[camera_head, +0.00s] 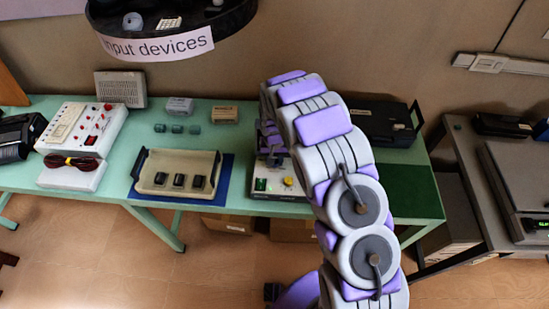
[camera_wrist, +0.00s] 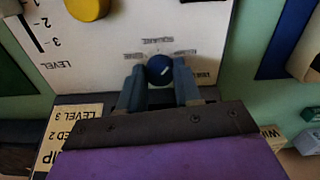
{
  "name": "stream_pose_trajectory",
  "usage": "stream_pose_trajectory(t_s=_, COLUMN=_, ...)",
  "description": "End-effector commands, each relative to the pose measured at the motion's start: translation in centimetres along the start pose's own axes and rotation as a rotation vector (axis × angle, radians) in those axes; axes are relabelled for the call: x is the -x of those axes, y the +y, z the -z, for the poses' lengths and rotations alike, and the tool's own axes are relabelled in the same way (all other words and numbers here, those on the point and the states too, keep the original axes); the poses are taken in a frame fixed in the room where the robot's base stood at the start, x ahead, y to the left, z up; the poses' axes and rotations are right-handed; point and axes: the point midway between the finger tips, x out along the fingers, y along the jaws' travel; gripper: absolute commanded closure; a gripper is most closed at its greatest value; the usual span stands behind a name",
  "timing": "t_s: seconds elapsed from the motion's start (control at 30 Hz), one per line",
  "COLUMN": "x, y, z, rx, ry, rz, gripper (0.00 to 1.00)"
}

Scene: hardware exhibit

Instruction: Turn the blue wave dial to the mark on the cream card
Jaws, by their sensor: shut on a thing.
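The blue wave dial (camera_wrist: 160,69) sits on a white panel (camera_wrist: 115,60) in the wrist view. My gripper (camera_wrist: 160,78) has one finger on each side of the dial and is shut on it. A short white pointer line shows on the dial's face, slanting towards the upper right. Small upside-down labels arc above the dial; one reads SQUARE. The cream card (camera_wrist: 68,135) lies by the panel, with LEVEL 3 legible; my gripper covers its middle, so its wave mark is hidden.
A yellow knob (camera_wrist: 88,8) and a LEVEL scale (camera_wrist: 35,25) share the panel. In the head view, a cream tray (camera_head: 207,160) stands left of the panel, and a black device (camera_head: 385,122) behind right. The green table (camera_head: 130,135) has bare patches.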

Motion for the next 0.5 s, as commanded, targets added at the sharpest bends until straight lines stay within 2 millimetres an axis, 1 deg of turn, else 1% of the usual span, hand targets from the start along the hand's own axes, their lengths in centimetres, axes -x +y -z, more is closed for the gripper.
stream_pose_trajectory(t_s=0.03, x=0.18, y=-0.08, z=0.26, rx=-0.021, ry=0.008, rz=0.002, gripper=0.97)
stream_pose_trajectory(t_s=0.23, x=0.18, y=-0.09, z=0.28, rx=-0.089, ry=0.009, rz=0.002, gripper=0.97)
stream_pose_trajectory(t_s=0.5, x=0.18, y=-0.11, z=0.30, rx=-0.119, ry=0.009, rz=0.002, gripper=0.97)
